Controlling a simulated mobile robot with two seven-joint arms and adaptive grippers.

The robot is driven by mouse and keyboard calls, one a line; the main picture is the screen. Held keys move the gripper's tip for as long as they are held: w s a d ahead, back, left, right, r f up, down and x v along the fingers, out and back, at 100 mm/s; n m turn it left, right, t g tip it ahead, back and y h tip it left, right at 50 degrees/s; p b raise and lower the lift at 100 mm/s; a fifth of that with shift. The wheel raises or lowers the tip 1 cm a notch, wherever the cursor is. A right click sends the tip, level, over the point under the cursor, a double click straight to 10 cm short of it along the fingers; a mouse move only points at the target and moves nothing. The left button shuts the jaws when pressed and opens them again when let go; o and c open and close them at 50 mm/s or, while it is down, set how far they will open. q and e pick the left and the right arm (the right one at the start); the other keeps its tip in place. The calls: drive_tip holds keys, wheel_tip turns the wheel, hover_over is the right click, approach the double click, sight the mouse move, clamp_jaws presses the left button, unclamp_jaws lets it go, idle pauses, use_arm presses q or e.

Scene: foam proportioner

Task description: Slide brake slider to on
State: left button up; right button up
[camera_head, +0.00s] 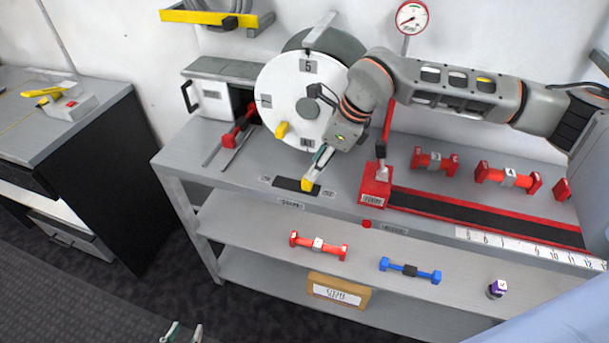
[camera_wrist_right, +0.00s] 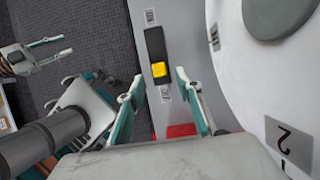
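The brake slider is a yellow knob (camera_head: 307,184) in a short black slot (camera_head: 286,183) at the front edge of the grey bench top, below the white disc. The knob stands toward the right end of the slot. In the right wrist view the knob (camera_wrist_right: 159,69) sits toward the lower end of the slot (camera_wrist_right: 154,42). Small labels are at both ends, too small to read. My right gripper (camera_head: 320,160) is open, close to the knob, with its fingers (camera_wrist_right: 159,88) on either side of it in the wrist picture. My left gripper (camera_head: 182,332) is open and empty, low at the front.
A large white disc (camera_head: 285,85) with a yellow handle stands just behind the slot. A red block (camera_head: 375,188) with a lever stands to its right, beside a red-edged track. Red dumbbell-shaped pieces (camera_head: 433,162) lie farther right. The shelf below holds a red piece (camera_head: 318,245) and a blue piece (camera_head: 410,270).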

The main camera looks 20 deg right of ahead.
sight(307, 183)
drive_tip(key=shift+p+x, duration=0.3)
drive_tip(key=shift+x, duration=2.85)
drive_tip(key=shift+a, duration=0.1)
clamp_jaws()
